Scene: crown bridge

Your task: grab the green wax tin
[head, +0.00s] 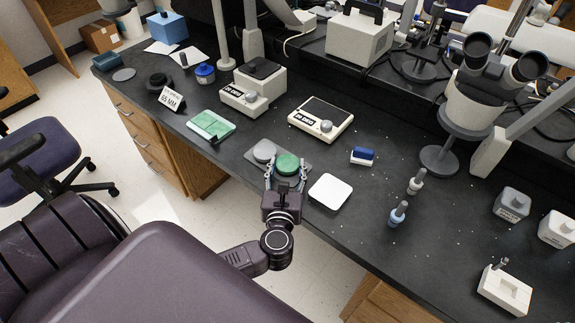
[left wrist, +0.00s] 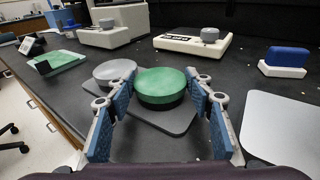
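The green wax tin (head: 287,164) is a flat round tin on a dark grey mat (head: 296,149) near the bench's front edge. A grey round tin (head: 264,151) sits beside it on the left. My left gripper (head: 286,172) is open, its fingers pointing at the green tin. In the left wrist view the green wax tin (left wrist: 161,87) shows just beyond and between the two blue-padded fingers (left wrist: 160,105), with the grey tin (left wrist: 115,71) to its left. I see no firm hold on the green tin. My right gripper is not in view.
A white square plate (head: 331,191) lies right of my left gripper. A blue and white block (head: 362,156), a white scale (head: 321,119) and a green tray (head: 211,124) are nearby. A microscope (head: 475,100) stands at the right. The bench between the plate and small bottles is mostly clear.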

